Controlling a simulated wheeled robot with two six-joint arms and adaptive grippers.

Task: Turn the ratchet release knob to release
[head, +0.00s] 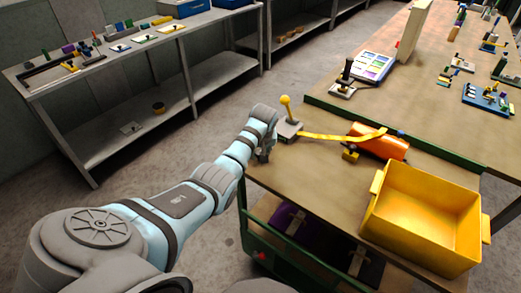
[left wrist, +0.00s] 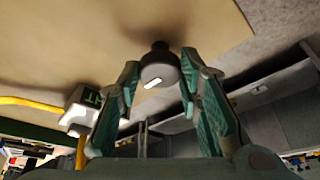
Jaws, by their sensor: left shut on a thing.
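The knob (left wrist: 158,71) is a round dark grey cap with a white mark, on a dark stem against the tan board in the left wrist view. My left gripper (left wrist: 161,64) has its teal fingers on both sides of the knob and is shut on it. In the head view my left gripper (head: 262,156) is at the near left corner of the workbench, and it hides the knob there. A grey ratchet block (head: 290,130) with a yellow ball lever (head: 286,103) stands just beyond it. My right gripper is not in view.
A yellow strap (head: 330,138) runs from the block over an orange cylinder (head: 390,148). A yellow bin (head: 425,215) stands at the bench's near right. A black joystick (head: 343,82) and a colored panel (head: 371,66) stand farther back. A grey shelf bench (head: 130,75) is at left.

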